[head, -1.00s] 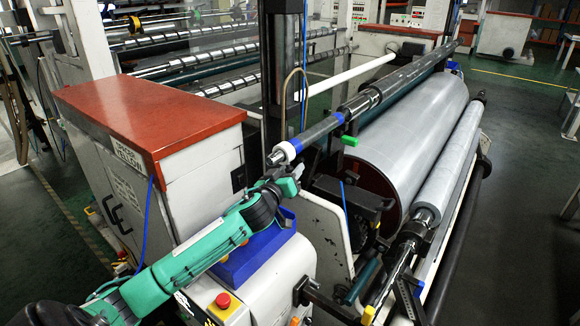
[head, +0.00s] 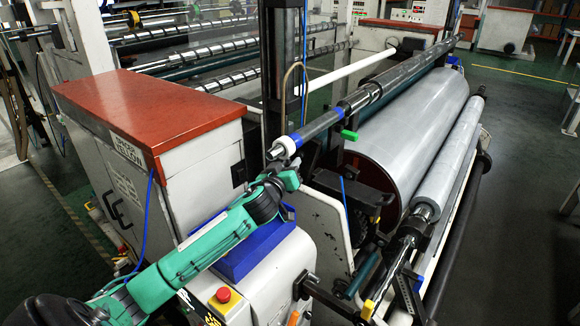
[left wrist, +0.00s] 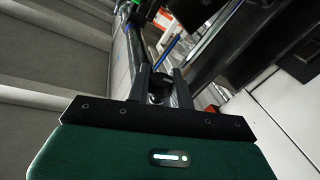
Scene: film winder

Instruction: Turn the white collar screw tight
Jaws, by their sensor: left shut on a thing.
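The white collar (head: 291,145) sits near the end of the dark shaft (head: 320,126), beside a blue band. My left gripper (head: 284,163) is at the near underside of this shaft end, close against the collar. In the left wrist view its two fingers (left wrist: 161,88) are shut on a small dark piece between them, at the collar screw's place. The screw is mostly hidden by the fingers, and its thread cannot be seen. My right gripper is in neither view now.
A cabinet with a red top (head: 150,105) stands left of my arm. A blue block (head: 255,248) and a red button (head: 223,296) are below it. A large silver roll (head: 410,130) lies to the right. A green tab (head: 349,135) hangs on the shaft.

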